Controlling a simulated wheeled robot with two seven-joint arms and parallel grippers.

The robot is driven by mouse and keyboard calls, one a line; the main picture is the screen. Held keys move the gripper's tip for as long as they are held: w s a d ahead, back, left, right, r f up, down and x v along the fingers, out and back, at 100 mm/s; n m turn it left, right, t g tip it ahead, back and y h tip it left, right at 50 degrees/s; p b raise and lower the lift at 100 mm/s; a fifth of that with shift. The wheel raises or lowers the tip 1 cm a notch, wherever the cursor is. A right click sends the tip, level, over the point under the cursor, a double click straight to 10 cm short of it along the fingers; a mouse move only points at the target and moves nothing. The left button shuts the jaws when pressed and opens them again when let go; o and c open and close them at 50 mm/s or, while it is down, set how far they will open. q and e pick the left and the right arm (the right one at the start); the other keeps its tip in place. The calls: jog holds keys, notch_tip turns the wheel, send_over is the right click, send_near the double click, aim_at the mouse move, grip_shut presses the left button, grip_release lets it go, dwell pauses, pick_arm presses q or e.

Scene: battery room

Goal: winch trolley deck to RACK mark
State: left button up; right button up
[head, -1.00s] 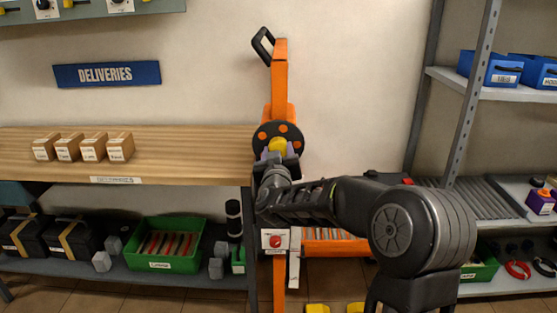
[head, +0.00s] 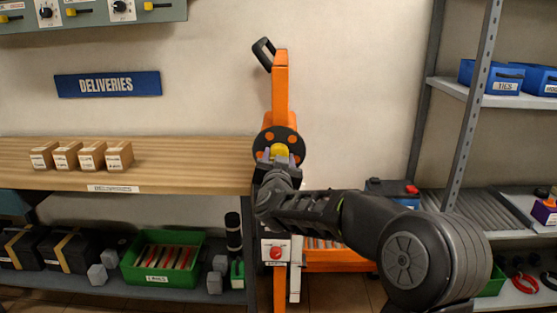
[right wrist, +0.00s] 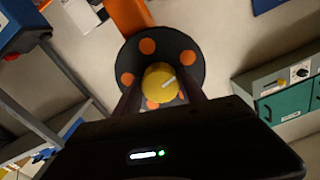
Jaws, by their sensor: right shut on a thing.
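The orange winch trolley (head: 280,90) stands upright against the wall, with a black handle at its top. Its round black winch wheel (head: 294,139) has orange dots and a yellow hub. My right gripper (head: 278,155) is shut on the yellow hub; in the right wrist view the hub (right wrist: 160,82) sits between the fingers. The orange deck (head: 340,262) with rollers is low on the mast, partly hidden by my right arm. A white strip (head: 295,283) runs down beside the mast; I cannot read a RACK mark on it. My left gripper is out of view.
A wooden deliveries bench (head: 200,172) with several small boxes is close on the left. On the right stands a grey rack (head: 466,130) with a roller shelf (head: 455,200). A dark blue battery (head: 385,186) with a red cap shows behind my arm.

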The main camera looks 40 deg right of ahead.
jog(key=o, duration=1.4)
jog(key=shift+s+a, duration=0.1)
jog(key=shift+v, duration=3.8)
